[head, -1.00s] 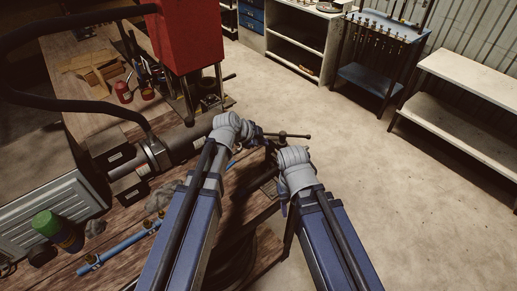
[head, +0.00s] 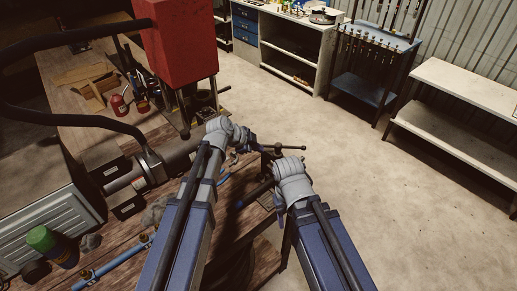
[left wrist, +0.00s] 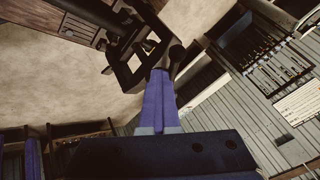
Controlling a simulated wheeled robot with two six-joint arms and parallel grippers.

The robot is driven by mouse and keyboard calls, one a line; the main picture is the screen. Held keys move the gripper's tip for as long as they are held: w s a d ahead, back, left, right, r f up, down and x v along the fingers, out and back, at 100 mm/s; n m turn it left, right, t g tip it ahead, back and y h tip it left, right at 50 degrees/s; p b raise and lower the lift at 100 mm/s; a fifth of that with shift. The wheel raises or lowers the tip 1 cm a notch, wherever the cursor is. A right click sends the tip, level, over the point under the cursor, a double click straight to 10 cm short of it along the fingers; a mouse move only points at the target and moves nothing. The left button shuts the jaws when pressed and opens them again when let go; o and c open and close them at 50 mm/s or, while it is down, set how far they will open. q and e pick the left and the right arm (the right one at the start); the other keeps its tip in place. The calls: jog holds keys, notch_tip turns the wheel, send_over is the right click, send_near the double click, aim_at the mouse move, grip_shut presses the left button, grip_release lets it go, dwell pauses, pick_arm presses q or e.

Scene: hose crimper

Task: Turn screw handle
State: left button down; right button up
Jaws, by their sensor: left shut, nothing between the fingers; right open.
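The screw handle (head: 289,148) is a dark bar with a round end, beside the workbench edge in the head view. In the left wrist view, a dark metal frame (left wrist: 128,62) and a dark rounded end stand by my fingertips; I cannot tell whether they touch. My left gripper (head: 251,143) is shut and empty, close to the left part of the handle; its blue fingers also show in the left wrist view (left wrist: 160,88). My right gripper (head: 256,193) is open, below and left of the handle, partly hidden by its own wrist.
The wooden workbench (head: 128,252) holds a grey cylindrical machine (head: 130,182), a red upright machine (head: 180,52), a green-capped can (head: 48,243) and a blue rod (head: 110,266). A blue rack (head: 367,84) and a white shelf (head: 462,90) stand behind. The floor to the right is clear.

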pick_arm(q)
jog(key=shift+w+a+m, duration=0.1)
jog(key=shift+w+m, duration=0.2)
jog(key=shift+w, duration=0.05)
jog(key=shift+w+a+m+g+h, duration=0.15)
jog(key=shift+w+m+g+h, duration=0.85)
jog(key=shift+w+m, duration=0.6)
jog(key=shift+s, duration=0.15)
jog(key=shift+r, duration=0.1)
jog(key=shift+r, duration=0.1)
jog(key=p+v, duration=0.6)
jog(key=v, duration=0.1)
jog(key=shift+r, duration=0.2)
